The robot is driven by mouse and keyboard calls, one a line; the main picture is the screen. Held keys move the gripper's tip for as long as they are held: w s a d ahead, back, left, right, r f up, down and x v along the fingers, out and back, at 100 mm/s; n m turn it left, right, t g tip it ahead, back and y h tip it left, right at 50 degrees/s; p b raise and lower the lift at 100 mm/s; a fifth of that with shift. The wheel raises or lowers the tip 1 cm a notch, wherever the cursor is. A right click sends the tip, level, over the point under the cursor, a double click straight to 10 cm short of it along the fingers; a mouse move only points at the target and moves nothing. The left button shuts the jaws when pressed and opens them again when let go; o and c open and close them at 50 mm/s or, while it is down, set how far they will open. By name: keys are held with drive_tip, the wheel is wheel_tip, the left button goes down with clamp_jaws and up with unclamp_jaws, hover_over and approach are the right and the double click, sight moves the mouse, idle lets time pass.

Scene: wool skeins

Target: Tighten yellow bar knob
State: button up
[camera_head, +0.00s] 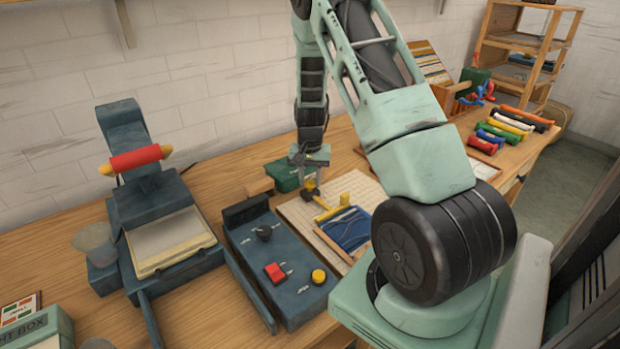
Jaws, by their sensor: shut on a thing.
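A yellow bar (334,212) lies across a pale gridded board (294,212) in the middle of the bench. A small yellow knob (311,186) stands at the bar's far left end, and a yellow post (345,198) stands toward its right end. My gripper (310,182) points down over the left end and is shut on the yellow knob. The fingertips are small and dark here, so their exact contact is hard to see. A blue cloth piece (346,229) lies on the board beside the bar.
A dark control box (262,250) with black, red and yellow controls stands left of the board. A dark press (140,180) with a red handle is farther left. A green box (284,176) sits behind. Coloured rolls (500,131) lie at right.

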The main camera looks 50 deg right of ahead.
sight(310, 181)
drive_tip(key=shift+w+r, duration=0.1)
idle(0.3)
drive_tip(key=o, duration=1)
drive_tip(key=shift+c, duration=0.2)
wheel_tip(310, 181, up, 17)
drive_tip(key=b, duration=0.1)
drive_tip(key=shift+r+b, duration=0.2)
drive_tip(key=shift+b, duration=0.1)
